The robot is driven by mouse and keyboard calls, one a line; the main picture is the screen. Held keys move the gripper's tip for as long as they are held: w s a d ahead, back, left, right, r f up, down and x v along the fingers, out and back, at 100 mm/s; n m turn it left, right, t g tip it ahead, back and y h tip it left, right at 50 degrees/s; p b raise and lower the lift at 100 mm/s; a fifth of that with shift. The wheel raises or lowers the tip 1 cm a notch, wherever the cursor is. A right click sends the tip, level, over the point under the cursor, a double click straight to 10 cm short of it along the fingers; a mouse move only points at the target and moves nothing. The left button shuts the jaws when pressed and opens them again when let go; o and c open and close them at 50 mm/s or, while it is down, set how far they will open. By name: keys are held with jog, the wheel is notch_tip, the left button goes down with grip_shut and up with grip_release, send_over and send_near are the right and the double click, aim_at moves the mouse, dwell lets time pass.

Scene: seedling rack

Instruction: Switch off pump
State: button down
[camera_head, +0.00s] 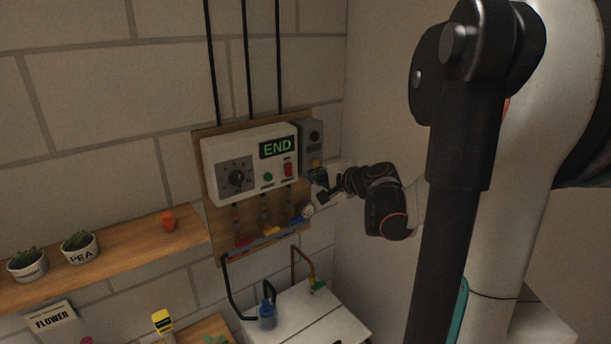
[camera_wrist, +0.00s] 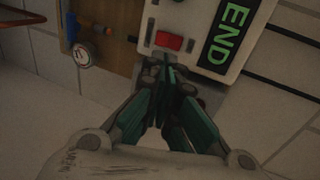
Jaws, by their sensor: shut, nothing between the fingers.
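A white control box (camera_head: 218,150) is fixed to a wooden board on the wall. It has a lit green "END" display (camera_head: 277,147), a dark round dial (camera_head: 236,176), a small green button (camera_head: 268,177) and a red rocker switch (camera_head: 288,169). The red switch (camera_wrist: 168,41) also shows in the wrist view, just beyond my fingertips. My gripper (camera_wrist: 172,76) is shut and empty, close to the box's edge; I cannot tell whether it touches. In the head view my gripper (camera_head: 318,184) is right of the box. The switch's on or off position is unclear.
A grey box (camera_head: 313,135) adjoins the control box's right side. Below are coloured valves (camera_head: 271,232) and a round gauge (camera_head: 307,211), also in the wrist view (camera_wrist: 82,55). A wooden shelf (camera_head: 130,240) with pots is at left. A bare wall stands behind my arm.

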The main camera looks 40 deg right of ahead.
aim_at(291, 168)
jog(key=x, duration=0.8)
jog(key=shift+w+p, duration=0.25)
jog(key=shift+p, duration=0.2)
jog(key=shift+w+f+b, duration=0.25)
jog(key=shift+b, duration=0.25)
jog(key=shift+r, duration=0.1)
jog(key=shift+r+p, duration=0.4)
jog(key=shift+r, duration=0.35)
jog(key=shift+s, duration=0.1)
